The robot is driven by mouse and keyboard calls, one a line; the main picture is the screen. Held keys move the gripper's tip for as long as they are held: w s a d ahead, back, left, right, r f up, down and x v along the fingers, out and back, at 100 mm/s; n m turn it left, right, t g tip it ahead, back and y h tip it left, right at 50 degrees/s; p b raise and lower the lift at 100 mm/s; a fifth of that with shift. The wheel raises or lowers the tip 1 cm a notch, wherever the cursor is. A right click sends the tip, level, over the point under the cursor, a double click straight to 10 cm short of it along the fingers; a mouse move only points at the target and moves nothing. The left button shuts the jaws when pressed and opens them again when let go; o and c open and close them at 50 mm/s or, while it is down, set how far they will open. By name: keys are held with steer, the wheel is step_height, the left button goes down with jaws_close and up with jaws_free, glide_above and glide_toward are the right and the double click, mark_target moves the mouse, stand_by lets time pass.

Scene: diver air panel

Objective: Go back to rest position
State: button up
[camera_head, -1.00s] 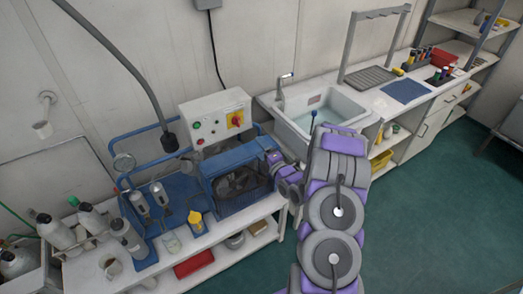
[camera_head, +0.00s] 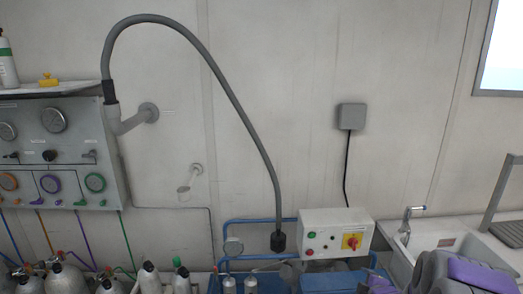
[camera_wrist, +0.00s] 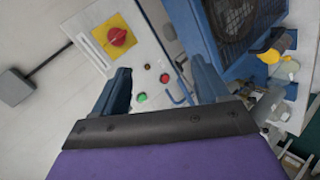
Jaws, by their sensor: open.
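My gripper (camera_wrist: 162,68) shows at the bottom of the wrist view, its two blue fingers wide apart with nothing between them. Beyond the fingers is the white control box (camera_wrist: 150,62), with a red knob on a yellow plate and green and red buttons. The blue compressor frame (camera_wrist: 207,40) is right of the fingers. I cannot tell whether a finger touches anything. In the head view the control box (camera_head: 318,222) is at lower centre right. My grey and purple arm fills the lower right corner there, and my gripper is out of that view.
In the head view, a gauge panel (camera_head: 75,125) is at left, above several cylinders (camera_head: 150,278). A grey hose (camera_head: 235,95) hangs left of the control box. A wall box (camera_head: 351,117) with a black cable is above it. A sink (camera_head: 450,243) stands at right, partly hidden by my arm.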

steer(key=s+a+r+m+g+b, duration=0.1)
steer(key=s+a+r+m+g, duration=0.2)
steer(key=s, duration=1.1)
steer(key=s+a+r+m+g+b, duration=0.1)
steer(key=s+a+r+m+g, duration=0.3)
steer(key=s+a, duration=0.5)
steer(key=s+a+r+m+g+b, duration=0.1)
steer(key=s+a+r+m+g, duration=0.2)
steer(key=s, duration=1.8)
steer(key=a+m+g, duration=0.3)
steer(key=m, duration=0.1)
steer(key=shift+a+r, duration=0.35)
steer(key=shift+a, duration=0.05)
